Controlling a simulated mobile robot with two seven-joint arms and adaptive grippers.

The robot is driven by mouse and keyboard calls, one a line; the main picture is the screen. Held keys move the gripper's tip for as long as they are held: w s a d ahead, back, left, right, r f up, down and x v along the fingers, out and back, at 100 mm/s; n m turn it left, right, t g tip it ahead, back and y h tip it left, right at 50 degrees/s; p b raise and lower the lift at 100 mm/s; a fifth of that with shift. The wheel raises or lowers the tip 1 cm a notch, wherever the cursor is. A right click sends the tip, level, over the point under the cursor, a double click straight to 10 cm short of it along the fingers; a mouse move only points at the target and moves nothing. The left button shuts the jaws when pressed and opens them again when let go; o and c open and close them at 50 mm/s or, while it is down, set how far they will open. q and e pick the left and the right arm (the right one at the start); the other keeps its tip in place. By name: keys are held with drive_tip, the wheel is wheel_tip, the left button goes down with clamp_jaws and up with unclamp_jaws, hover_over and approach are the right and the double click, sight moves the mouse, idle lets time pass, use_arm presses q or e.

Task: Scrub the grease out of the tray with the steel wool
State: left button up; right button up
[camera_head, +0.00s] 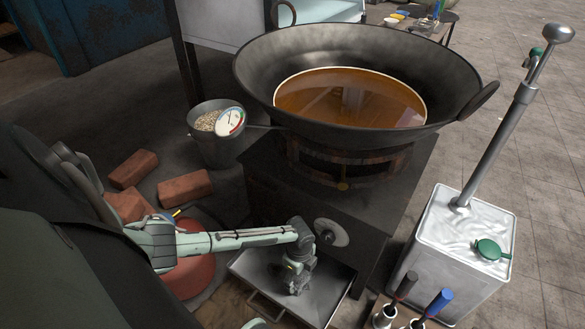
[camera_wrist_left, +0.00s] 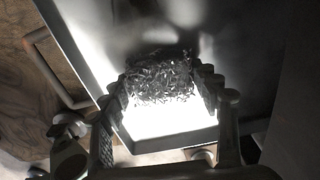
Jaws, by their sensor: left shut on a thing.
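The metal tray (camera_head: 328,285) sits low in front of the dark stove block, with a wire handle on its left side. In the left wrist view the tray (camera_wrist_left: 172,120) shows a bright, glaring floor and a darker far part. My left gripper (camera_head: 296,284) reaches down into the tray. In the left wrist view its fingers are shut on the steel wool (camera_wrist_left: 160,80), a grey curly clump held between the fingertips. I cannot tell whether the wool touches the tray floor. Grease is hard to make out in the glare. My right gripper is not in view.
A large wok (camera_head: 360,50) of amber liquid stands on the stove block (camera_head: 270,190). A bucket with a dial thermometer (camera_head: 230,122) is to its left. Red bricks (camera_head: 185,188) lie near a red cylinder. A metal can with a pump (camera_head: 455,240) and handled tools (camera_head: 438,302) stand right of the tray.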

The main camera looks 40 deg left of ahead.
use_arm(q)
drive_tip(key=shift+s+d+r, duration=0.1)
drive_tip(key=shift+d, duration=0.15)
drive_tip(key=shift+a, duration=0.1)
drive_tip(key=shift+s+a, duration=0.25)
drive_tip(key=shift+a, duration=1.65)
drive_tip(key=shift+s+a, duration=0.2)
drive_tip(key=shift+a, duration=1.7)
wheel_tip(320, 180, up, 6)
drive_tip(key=p, duration=0.5)
drive_tip(key=shift+p, duration=0.4)
wheel_tip(320, 180, up, 3)
drive_tip(key=p, duration=0.3)
